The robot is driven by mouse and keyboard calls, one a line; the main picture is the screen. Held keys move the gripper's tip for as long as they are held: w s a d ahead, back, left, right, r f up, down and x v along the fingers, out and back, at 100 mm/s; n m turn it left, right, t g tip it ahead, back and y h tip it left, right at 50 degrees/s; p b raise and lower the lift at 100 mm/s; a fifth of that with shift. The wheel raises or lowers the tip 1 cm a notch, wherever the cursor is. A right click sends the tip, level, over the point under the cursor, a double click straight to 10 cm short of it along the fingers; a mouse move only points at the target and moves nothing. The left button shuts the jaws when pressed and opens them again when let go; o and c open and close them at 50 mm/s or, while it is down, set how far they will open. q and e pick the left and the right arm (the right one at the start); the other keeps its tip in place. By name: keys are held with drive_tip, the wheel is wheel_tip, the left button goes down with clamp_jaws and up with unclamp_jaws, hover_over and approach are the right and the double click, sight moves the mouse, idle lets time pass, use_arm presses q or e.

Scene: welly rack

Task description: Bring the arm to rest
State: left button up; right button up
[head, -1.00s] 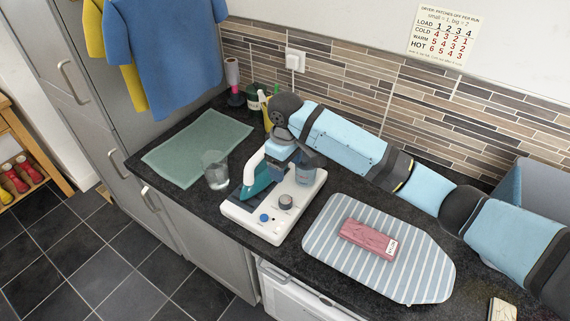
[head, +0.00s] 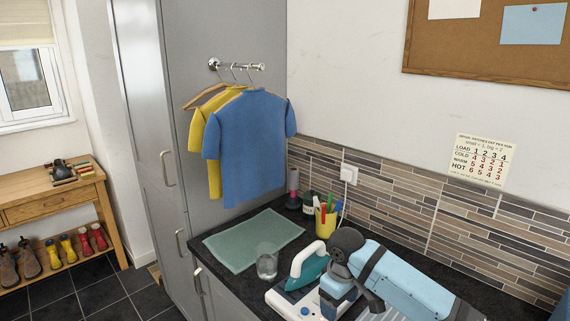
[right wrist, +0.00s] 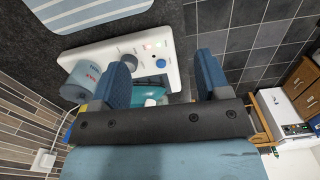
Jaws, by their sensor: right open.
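My right arm (head: 415,285) reaches in from the lower right. My right gripper (right wrist: 163,75) is open, with its two blue fingers apart and nothing seen held between them. It hangs over the white iron station (right wrist: 138,40), close beside the teal iron with the white handle (head: 306,268). In the right wrist view the iron (right wrist: 152,92) shows partly between the fingers, the rest hidden by the gripper. I cannot tell whether the gripper touches it. My left gripper is not in view.
A glass (head: 267,262) stands left of the iron, by a green mat (head: 250,238). A yellow pen pot (head: 325,220) stands behind, near the tiled wall. The striped ironing board (right wrist: 80,10) lies beside the station. Shirts (head: 250,145) hang on the tall cabinet.

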drive_tip(key=s+a+f+m+t+y, duration=0.1)
drive_tip(key=s+a+f+t+y, duration=0.15)
drive_tip(key=s+f, duration=0.45)
drive_tip(key=s+a+f+m+t+y, duration=0.1)
drive_tip(key=s+a+f+t+y, duration=0.15)
drive_tip(key=s+f, duration=0.5)
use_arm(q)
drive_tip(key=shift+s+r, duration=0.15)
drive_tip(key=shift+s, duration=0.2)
use_arm(e)
drive_tip(key=s+d+f+m+t+h, duration=0.1)
drive_tip(key=s+d+f+t, duration=0.2)
drive_tip(key=s+d, duration=0.3)
drive_tip(key=s+d+f+m+t+h, duration=0.1)
drive_tip(key=s+d+f+m+t, duration=0.1)
drive_tip(key=s+d, duration=0.4)
drive_tip(key=s+f+t, duration=0.1)
drive_tip(key=s, duration=0.3)
drive_tip(key=shift+d, duration=0.4)
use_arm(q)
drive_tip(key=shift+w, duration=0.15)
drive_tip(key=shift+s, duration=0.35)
